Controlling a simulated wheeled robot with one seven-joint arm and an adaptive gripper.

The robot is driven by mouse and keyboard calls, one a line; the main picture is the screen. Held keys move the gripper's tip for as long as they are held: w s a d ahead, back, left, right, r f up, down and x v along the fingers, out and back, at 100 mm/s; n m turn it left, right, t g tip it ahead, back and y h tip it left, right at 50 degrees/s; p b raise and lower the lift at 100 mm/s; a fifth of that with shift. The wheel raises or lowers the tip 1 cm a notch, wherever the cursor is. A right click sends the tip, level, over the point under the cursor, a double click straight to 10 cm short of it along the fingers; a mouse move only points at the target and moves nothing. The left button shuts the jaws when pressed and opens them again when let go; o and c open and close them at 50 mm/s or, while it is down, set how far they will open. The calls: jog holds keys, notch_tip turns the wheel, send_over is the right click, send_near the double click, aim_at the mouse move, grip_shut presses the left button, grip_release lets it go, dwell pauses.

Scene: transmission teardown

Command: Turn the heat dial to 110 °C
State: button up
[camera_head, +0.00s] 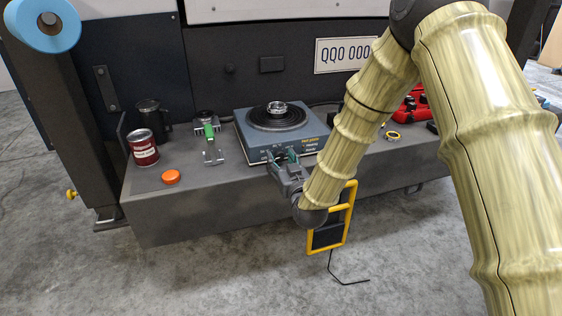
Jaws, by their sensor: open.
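The heater (252,138) is a blue-grey box with a black round plate on top, standing on the grey bench. A shiny metal ring (277,107) sits in the middle of its plate. Small white print shows on its front face, too small to read. My gripper (282,155) is open, its fingertips with teal pads close against the heater's front face. I cannot tell whether they touch anything. The heat dial cannot be made out; the gripper covers that part of the front. The dial's setting cannot be read.
Left of the heater are a green-handled tool (209,131), a red can (143,148), a black mug (149,115) and an orange disc (171,177). A yellow frame (348,207) hangs at the bench's front edge (190,219).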

jog(key=shift+w+a, duration=0.15)
jog(key=shift+w, duration=0.2)
jog(key=c, duration=1)
jog(key=shift+m+p, duration=0.6)
jog(key=shift+m, duration=1)
jog(key=shift+c, duration=0.2)
jog(key=o, duration=1)
jog(key=shift+o, duration=0.2)
jog(key=shift+s, duration=0.1)
